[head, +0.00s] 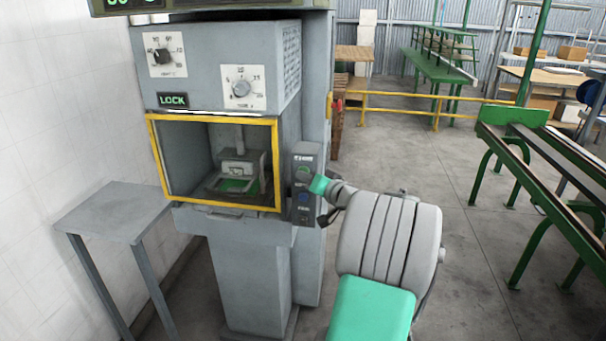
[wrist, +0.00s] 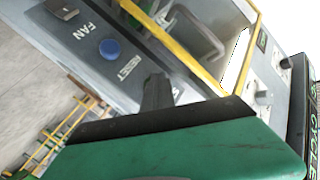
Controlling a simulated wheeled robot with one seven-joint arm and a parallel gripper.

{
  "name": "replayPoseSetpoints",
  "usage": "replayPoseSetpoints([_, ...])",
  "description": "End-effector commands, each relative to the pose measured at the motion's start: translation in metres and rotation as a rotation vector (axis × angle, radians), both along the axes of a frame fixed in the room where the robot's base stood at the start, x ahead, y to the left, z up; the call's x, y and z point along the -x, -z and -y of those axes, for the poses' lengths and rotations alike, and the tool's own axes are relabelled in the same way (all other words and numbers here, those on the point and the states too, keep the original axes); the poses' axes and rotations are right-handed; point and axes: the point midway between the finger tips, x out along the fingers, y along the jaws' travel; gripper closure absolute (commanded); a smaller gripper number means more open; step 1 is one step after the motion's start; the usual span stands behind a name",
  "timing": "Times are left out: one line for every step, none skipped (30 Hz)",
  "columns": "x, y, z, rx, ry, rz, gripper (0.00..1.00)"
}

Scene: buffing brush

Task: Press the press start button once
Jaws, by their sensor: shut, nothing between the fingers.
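The grey press (head: 225,60) stands at left centre in the head view, with a lit LOCK sign and a yellow-framed opening. In the wrist view the blue button (wrist: 109,49) is labelled RESET. My gripper (head: 317,185) is shut and empty, its tip close to the green button. Its dark fingertips (wrist: 157,90) also show in the wrist view, over the panel. They hide the panel there, and I cannot tell whether they touch a button.
A small grey table (head: 112,212) stands left of the press, near the white wall. A yellow rail (head: 400,109) and a green-framed conveyor (head: 545,150) are to the right. The grey floor between them is clear. A FAN switch (wrist: 62,8) is on the panel.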

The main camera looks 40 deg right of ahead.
Motion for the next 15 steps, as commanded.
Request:
replayPoseSetpoints([-0.0005, -0.0001, 0.0007, 0.001, 0.0, 0.001, 1.0])
replayPoseSetpoints([-0.0007, -0.0001, 0.001, 0.001, 0.0, 0.001, 1.0])
replayPoseSetpoints([-0.0007, -0.0002, 0.001, 0.001, 0.0, 0.001, 1.0])
replayPoseSetpoints([-0.0007, -0.0002, 0.001, 0.001, 0.0, 0.001, 1.0])
replayPoseSetpoints([-0.0006, -0.0002, 0.001, 0.001, 0.0, 0.001, 1.0])
replayPoseSetpoints([-0.0006, -0.0003, 0.001, 0.001, 0.0, 0.001, 1.0])
replayPoseSetpoints([-0.0006, -0.0004, 0.0009, 0.001, 0.0, 0.001, 1.0])
replayPoseSetpoints([-0.0006, -0.0004, 0.0009, 0.001, 0.0, 0.001, 1.0])
replayPoseSetpoints([-0.0006, -0.0004, 0.0009, 0.001, 0.0, 0.001, 1.0])
replayPoseSetpoints([-0.0006, -0.0004, 0.0008, 0.001, 0.0, 0.001, 1.0])
replayPoseSetpoints([-0.0003, -0.0003, 0.0006, 0.001, 0.0, 0.001, 1.0])
replayPoseSetpoints([0.0003, -0.0002, -0.0001, 0.001, 0.0, 0.001, 1.0])
replayPoseSetpoints([0.001, -0.0002, -0.0008, 0.001, 0.001, 0.001, 1.0])
replayPoseSetpoints([0.0018, -0.0001, -0.0019, 0.001, 0.001, 0.001, 1.0])
replayPoseSetpoints([0.003, 0.0002, -0.0036, 0.001, 0.001, 0.001, 1.0])
